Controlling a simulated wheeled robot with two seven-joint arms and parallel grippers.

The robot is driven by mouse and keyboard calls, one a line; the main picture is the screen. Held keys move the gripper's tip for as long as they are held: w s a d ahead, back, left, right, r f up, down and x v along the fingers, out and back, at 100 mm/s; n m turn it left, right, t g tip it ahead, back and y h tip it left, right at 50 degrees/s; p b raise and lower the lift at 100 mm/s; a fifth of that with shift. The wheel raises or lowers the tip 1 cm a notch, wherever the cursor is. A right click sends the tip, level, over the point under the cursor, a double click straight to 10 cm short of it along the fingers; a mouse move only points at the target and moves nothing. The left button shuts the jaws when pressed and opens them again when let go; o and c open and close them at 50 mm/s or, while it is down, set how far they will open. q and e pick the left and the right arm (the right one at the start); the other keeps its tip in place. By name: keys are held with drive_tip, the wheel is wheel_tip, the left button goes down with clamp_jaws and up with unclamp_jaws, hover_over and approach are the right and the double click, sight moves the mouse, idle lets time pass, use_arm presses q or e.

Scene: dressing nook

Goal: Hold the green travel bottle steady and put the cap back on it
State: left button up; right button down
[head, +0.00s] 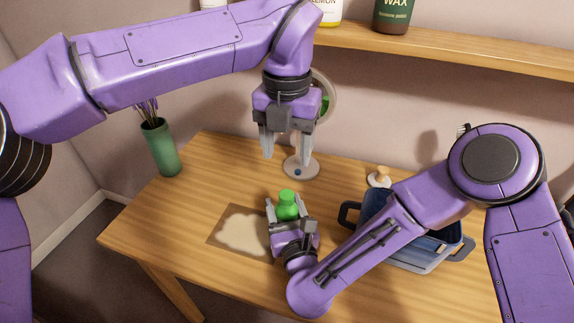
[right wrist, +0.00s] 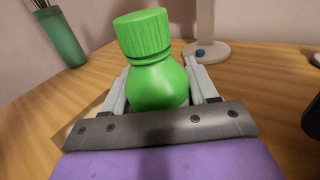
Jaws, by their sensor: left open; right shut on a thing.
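The green travel bottle (head: 287,210) stands upright on the table, with a ribbed green cap (head: 287,195) sitting on its top. In the right wrist view the bottle (right wrist: 158,85) is large and close, and the cap (right wrist: 143,33) looks level on the neck. I cannot tell how tightly it sits. My right gripper (head: 286,207) is shut on the bottle's body, one finger on each side. My left gripper (head: 287,152) is open and empty, pointing down above and behind the bottle, apart from the cap.
A round mirror stand (head: 301,167) with a small blue thing on its base is behind the bottle. A green vase (head: 160,148) stands back left. A shelf (head: 450,50) holds bottles.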

use_arm(q)
drive_tip(key=shift+r, duration=0.65)
use_arm(e)
drive_tip(key=shift+c, duration=1.1)
unclamp_jaws()
drive_tip(key=shift+s, duration=0.15)
drive_tip(key=b+v, duration=0.2)
drive_tip(key=v, duration=0.7)
drive_tip(key=shift+s, duration=0.1)
drive_tip(key=shift+s+d, duration=0.15)
drive_tip(key=shift+s, duration=0.4)
use_arm(q)
wheel_tip(320, 180, down, 2)
drive_tip(key=shift+f, duration=0.1)
